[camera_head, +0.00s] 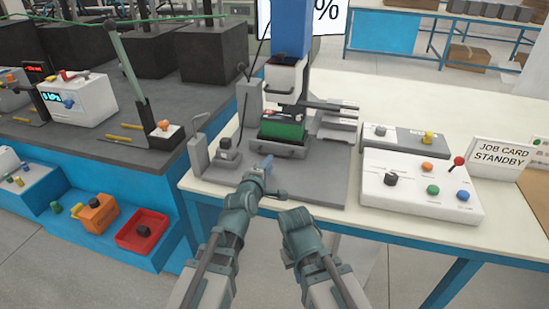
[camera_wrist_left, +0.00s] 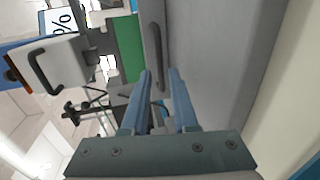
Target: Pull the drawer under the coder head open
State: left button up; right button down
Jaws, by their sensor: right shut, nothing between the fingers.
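The coder head (camera_head: 285,76) is a white box with a dark handle on a blue column; it also shows in the left wrist view (camera_wrist_left: 52,62). Under it is a grey drawer (camera_head: 268,145) with a dark bar handle (camera_head: 276,152) and a green block (camera_head: 282,128) above its front. The drawer looks pushed in. My left gripper (camera_head: 264,161) is open in front of the drawer. In the left wrist view its fingers (camera_wrist_left: 160,72) stand on either side of the dark handle (camera_wrist_left: 156,50), with gaps visible. My right gripper (camera_head: 289,261) is low by the table's front edge, shut and empty; its fingers barely show.
A white control panel (camera_head: 420,187) with coloured knobs stands right of the drawer, by a job card sign (camera_head: 505,155). A small grey knob box (camera_head: 226,157) is to the left. A dark bench (camera_head: 140,150) is further left.

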pick_arm(q)
jog(key=x, duration=0.5)
jog(key=shift+w+b, duration=0.1)
jog(key=shift+b, duration=0.3)
grip_shut()
dwell(1.0)
